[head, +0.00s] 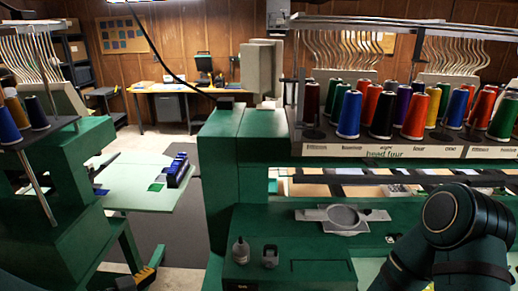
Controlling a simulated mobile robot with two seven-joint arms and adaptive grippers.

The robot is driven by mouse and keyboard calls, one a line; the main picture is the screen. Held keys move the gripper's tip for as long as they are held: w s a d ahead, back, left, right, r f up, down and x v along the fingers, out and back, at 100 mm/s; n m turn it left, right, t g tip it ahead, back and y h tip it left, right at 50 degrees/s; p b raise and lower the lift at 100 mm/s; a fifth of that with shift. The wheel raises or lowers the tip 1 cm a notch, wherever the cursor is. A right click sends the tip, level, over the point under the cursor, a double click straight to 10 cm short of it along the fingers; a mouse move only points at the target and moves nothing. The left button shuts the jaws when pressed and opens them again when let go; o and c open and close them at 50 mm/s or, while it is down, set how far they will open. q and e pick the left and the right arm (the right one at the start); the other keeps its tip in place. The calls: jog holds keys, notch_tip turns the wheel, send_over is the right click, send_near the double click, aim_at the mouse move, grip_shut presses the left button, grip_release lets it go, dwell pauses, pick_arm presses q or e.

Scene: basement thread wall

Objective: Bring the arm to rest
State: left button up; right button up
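My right arm (452,218) shows in the head view at the lower right. Its dark green and black links rise to a rounded joint and bend back down past the bottom edge. Its gripper is out of the picture, so I cannot see its fingers or whether it holds anything. My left gripper is not in view either. The arm stands in front of the green machine's bed, to the right of a grey hoop-shaped fixture (343,216).
Several thread cones (349,115) line the rack above. A pale green table (135,192) stands left. Grey floor matting (178,236) lies between the machines. A desk (180,88) is at the back.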

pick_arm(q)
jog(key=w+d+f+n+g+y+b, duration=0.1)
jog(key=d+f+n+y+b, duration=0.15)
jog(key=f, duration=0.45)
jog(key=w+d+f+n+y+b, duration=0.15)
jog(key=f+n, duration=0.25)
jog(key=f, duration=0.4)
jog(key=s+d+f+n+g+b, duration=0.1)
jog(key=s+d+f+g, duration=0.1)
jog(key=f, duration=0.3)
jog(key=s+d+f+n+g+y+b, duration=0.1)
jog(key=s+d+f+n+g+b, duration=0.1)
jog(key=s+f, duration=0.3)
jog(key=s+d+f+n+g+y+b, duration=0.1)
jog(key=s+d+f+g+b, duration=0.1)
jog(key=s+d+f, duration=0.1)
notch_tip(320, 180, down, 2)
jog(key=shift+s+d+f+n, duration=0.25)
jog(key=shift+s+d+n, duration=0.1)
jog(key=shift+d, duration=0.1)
pick_arm(e)
notch_tip(320, 180, down, 10)
jog(key=a, duration=0.1)
jog(key=shift+s, duration=0.45)
